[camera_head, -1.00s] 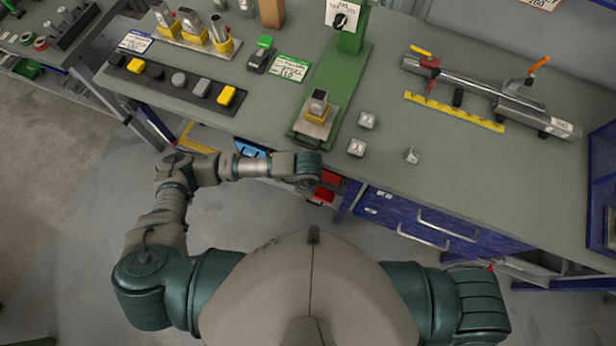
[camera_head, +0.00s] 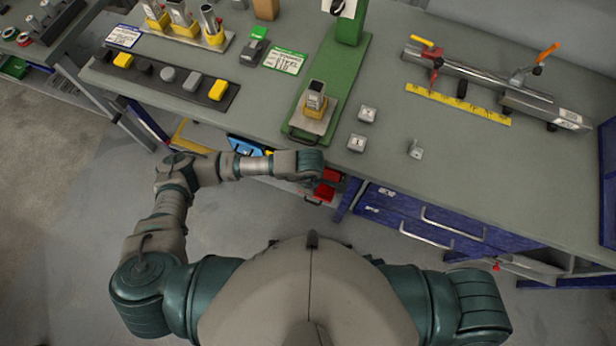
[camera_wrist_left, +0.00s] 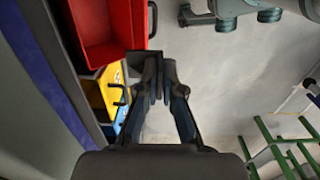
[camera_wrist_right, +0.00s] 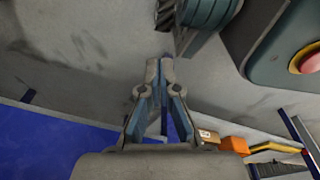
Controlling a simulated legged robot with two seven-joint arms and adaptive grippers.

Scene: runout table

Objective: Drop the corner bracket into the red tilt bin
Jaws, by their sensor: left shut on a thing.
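The red tilt bin (camera_wrist_left: 100,35) is at the upper left of the left wrist view; red bins (camera_head: 324,190) also show below the table edge in the head view. My left gripper (camera_wrist_left: 160,65) points down beside the red bin, just to its right in the wrist view. In the head view my wrist hides these fingers. My right gripper (camera_wrist_right: 160,65) is shut and empty, away from the table; it is out of the head view.
A yellow bin (camera_wrist_left: 95,95) and a blue bin (camera_wrist_left: 119,115) sit beside the red one. Blue drawers (camera_head: 420,215) are below.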

